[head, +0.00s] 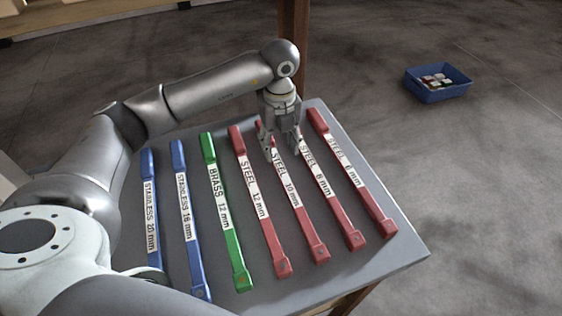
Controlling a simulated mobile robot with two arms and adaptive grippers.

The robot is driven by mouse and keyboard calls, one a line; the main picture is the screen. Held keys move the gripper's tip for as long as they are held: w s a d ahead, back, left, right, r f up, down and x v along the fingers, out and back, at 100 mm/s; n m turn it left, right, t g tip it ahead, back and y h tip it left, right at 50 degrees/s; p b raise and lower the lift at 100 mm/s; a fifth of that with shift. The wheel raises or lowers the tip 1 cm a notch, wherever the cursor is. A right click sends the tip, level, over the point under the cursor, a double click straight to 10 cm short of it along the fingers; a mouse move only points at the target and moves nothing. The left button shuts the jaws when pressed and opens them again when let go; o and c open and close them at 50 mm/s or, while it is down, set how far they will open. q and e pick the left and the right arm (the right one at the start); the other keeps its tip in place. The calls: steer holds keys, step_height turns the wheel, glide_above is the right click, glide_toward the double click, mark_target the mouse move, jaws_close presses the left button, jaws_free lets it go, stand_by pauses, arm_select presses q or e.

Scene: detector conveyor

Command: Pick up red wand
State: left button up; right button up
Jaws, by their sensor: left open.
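Several red wands lie side by side on a grey table (395,262). They are labelled STEEL 12 mm (268,236), STEEL 10 mm (306,228), STEEL 8 mm (340,216) and, at the far right, another STEEL wand (371,208) whose size is hard to read. My left gripper (280,151) points down over the upper part of the STEEL 10 mm and STEEL 8 mm wands. It is open with nothing between its fingers. It hides the upper ends of these two wands in part. I cannot tell whether the fingertips touch anything. My right gripper is not in view.
A green BRASS wand (231,244) and two blue STAINLESS wands (178,153) (148,163) lie left of the red ones. A blue bin (440,94) with small items stands on the floor at the upper right. A brown post (293,22) rises behind the table.

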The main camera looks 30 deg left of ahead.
mark_target(281, 168)
arm_select(q)
steer(key=shift+s+f, duration=0.1)
steer(key=shift+f, duration=0.9)
step_height(281, 168, down, 5)
steer(key=shift+d+p, duration=0.15)
steer(key=shift+p, duration=0.9)
steer(key=shift+f, duration=0.35)
steer(key=shift+c, duration=0.2)
steer(key=c, duration=1)
jaws_close()
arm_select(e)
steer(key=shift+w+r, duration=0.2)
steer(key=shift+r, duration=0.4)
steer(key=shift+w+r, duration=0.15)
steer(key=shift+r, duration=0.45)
